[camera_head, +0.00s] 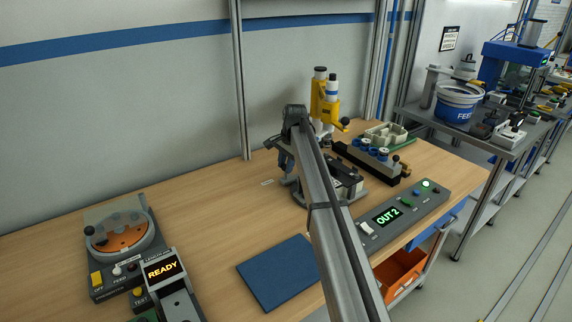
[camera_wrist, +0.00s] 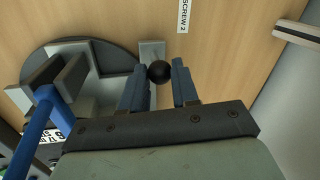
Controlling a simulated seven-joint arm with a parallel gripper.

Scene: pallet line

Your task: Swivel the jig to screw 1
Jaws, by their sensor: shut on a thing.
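The jig (camera_wrist: 110,62) shows in the wrist view as a dark round base with grey blocks on it and a short grey arm ending in a black ball knob (camera_wrist: 160,72). My gripper (camera_wrist: 158,84) has its two blue fingers on either side of the knob and is shut on it. A "SCREW 2" label (camera_wrist: 184,14) lies on the table just beyond the knob. In the head view my gripper (camera_head: 284,160) is at the left side of the jig (camera_head: 352,186), and my arm hides much of the jig. I cannot make out a screw 1 label.
A yellow screwdriver unit (camera_head: 324,98) stands behind the jig. A dark rack with blue parts (camera_head: 372,160) is to its right. A control box reading "OUT 2" (camera_head: 388,216) and a blue mat (camera_head: 278,272) are in front. A screw feeder (camera_head: 124,240) stands at left; the wood between is clear.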

